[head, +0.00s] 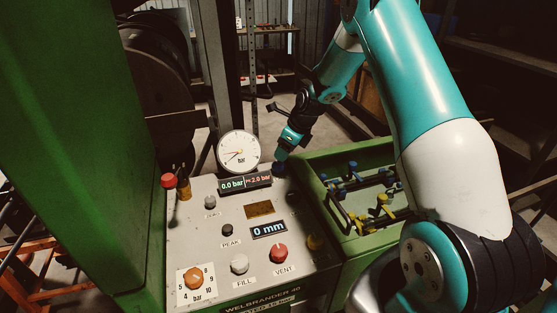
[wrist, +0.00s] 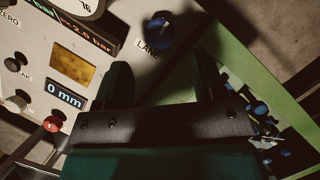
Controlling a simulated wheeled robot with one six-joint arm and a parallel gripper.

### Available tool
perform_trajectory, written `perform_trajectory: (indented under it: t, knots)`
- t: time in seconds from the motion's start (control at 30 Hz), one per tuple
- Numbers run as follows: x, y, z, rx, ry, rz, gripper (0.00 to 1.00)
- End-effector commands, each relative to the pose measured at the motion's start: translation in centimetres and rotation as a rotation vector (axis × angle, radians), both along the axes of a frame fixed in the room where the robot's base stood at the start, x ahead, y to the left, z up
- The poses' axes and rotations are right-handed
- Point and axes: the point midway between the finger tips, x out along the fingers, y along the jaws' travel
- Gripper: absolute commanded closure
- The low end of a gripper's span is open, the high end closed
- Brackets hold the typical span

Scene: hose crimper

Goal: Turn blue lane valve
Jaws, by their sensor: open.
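The blue lane valve (wrist: 158,28) is a round blue knob beside the label "LANE" on the pale panel, at the top middle of the wrist view. In the head view a small dark blue part of it (head: 279,169) shows at the panel's far right corner, just under my gripper (head: 283,155). In the wrist view my gripper (wrist: 166,80) has two dark fingers standing apart with nothing between them. The valve lies beyond the fingertips, roughly in line with the gap. I see no contact.
A pressure gauge (head: 238,151) stands at the panel's back edge, by the pressure display (head: 245,183). A red vent knob (head: 279,252) and other knobs sit nearer. A green tray (head: 348,155) with blue and yellow fittings adjoins on the right.

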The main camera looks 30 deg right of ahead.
Motion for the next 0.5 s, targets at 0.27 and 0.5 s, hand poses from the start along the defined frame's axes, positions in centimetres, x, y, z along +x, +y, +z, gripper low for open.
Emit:
perform_trajectory:
  t: [0.27,0.5]
  knots:
    - [1.7,1.0,-4.7,0.0,0.002,0.002,0.36]
    - [2.2,1.3,-6.2,0.0,0.0,0.001,0.36]
